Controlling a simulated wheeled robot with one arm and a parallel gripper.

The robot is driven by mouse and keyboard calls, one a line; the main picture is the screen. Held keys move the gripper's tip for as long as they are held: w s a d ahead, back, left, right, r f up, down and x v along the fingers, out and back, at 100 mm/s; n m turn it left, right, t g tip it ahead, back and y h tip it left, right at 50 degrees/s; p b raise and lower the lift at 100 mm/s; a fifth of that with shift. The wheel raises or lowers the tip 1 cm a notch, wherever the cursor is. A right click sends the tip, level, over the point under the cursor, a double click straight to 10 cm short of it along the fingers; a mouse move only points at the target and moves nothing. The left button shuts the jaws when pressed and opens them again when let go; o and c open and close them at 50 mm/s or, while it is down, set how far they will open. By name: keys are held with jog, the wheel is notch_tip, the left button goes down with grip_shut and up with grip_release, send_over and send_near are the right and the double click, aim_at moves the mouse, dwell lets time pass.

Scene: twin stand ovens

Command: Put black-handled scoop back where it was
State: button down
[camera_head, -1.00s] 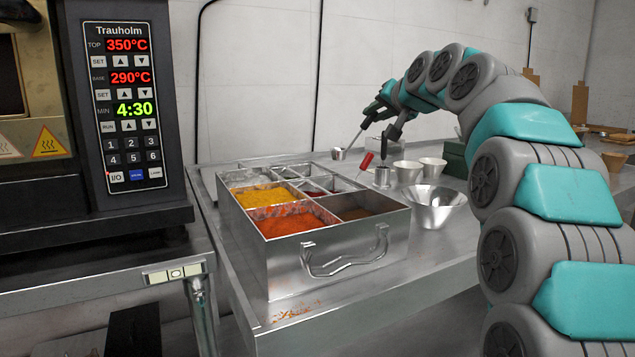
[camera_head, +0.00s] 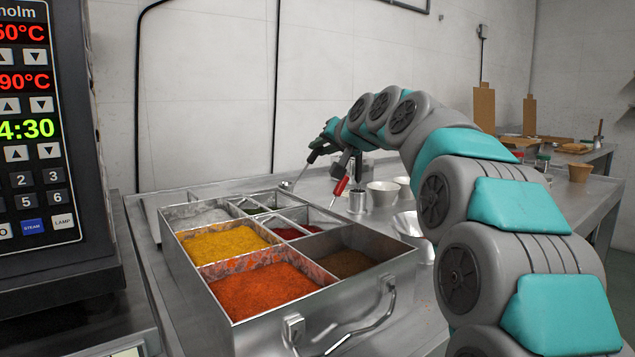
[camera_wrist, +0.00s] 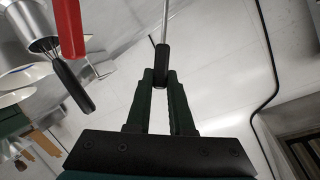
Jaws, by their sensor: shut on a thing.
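My gripper (camera_head: 318,149) is shut on the black-handled scoop. The scoop's dark handle (camera_wrist: 161,66) sits between the fingertips (camera_wrist: 160,82) in the wrist view. In the head view its thin metal shaft slants down left to a small bowl (camera_head: 287,186), seen by the back edge of the spice box. I cannot tell its height above the counter. A steel cup (camera_head: 357,201) stands to the right of the scoop, with a red-handled tool (camera_head: 340,187) by it. The wrist view shows the red handle (camera_wrist: 69,25) and another black handle (camera_wrist: 73,87) near a steel vessel.
The metal spice box (camera_head: 402,272) has several compartments holding yellow, orange, brown and other powders. White cups (camera_head: 383,193) and a steel bowl (camera_head: 407,224) stand on the counter right of it. The oven panel (camera_head: 38,150) is at left. Bare counter lies behind the box.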

notch_tip(320, 180, down, 6)
dwell(0.5)
jog(key=shift+f, duration=0.15)
jog(key=shift+f+b, duration=0.1)
jog(key=shift+b, duration=0.2)
jog(key=c, duration=1.1)
grip_release()
jog(key=v, duration=1.2)
jog(key=shift+b, duration=0.3)
